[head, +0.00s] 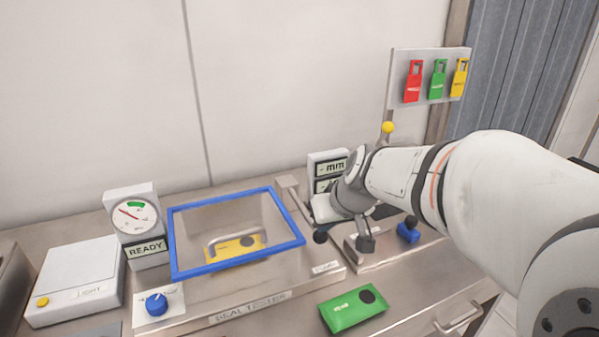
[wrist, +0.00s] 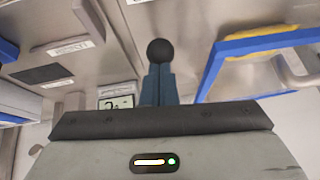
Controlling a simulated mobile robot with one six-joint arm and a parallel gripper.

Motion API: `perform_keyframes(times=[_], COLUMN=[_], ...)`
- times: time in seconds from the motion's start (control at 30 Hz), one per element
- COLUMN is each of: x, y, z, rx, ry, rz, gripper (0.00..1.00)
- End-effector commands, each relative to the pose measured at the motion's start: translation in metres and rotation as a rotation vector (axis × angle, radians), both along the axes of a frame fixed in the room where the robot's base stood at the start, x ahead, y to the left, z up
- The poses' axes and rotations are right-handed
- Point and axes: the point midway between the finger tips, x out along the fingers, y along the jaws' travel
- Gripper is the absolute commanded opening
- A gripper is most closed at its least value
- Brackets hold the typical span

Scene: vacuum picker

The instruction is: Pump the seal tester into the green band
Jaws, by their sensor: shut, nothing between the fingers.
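The seal tester (head: 250,307) stands on the bench with its blue-framed clear lid (head: 237,270) down over a yellow pack (head: 235,247). Its round gauge (head: 133,216) has a green band at the top; the red needle points to the upper left, outside that band. A READY sign (head: 146,249) is below it. A blue knob (head: 157,304) sits at the front left. A black ball knob (head: 320,237) is at the tester's right, just below my wrist. In the wrist view my gripper (wrist: 159,70) is shut, its fingertips at the black ball (wrist: 160,51); contact is unclear.
A green pack (head: 352,311) lies at the front right. A white box marked LIGHT (head: 75,280) stands at the left. A display (head: 330,168) is behind my wrist, and a blue item with a dark knob (head: 408,234) is right. Red, green and yellow tags (head: 438,80) hang on a board.

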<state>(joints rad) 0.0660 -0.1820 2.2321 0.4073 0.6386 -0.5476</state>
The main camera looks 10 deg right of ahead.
Motion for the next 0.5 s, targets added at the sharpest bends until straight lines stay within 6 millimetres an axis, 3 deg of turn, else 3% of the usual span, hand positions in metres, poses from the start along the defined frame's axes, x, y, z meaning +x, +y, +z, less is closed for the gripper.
perform_keyframes(times=[0.03,0.27,0.37,0.5], x=[-0.005,-0.005,-0.003,0.002], y=[0.001,0.002,0.002,0.0], z=[-0.009,-0.007,0.005,0.036], rx=[-0.001,-0.001,0.0,0.0], ry=[0.025,0.027,0.023,0.009], rz=[0.006,0.009,0.009,0.006], gripper=[0.0,0.0,0.0,0.0])
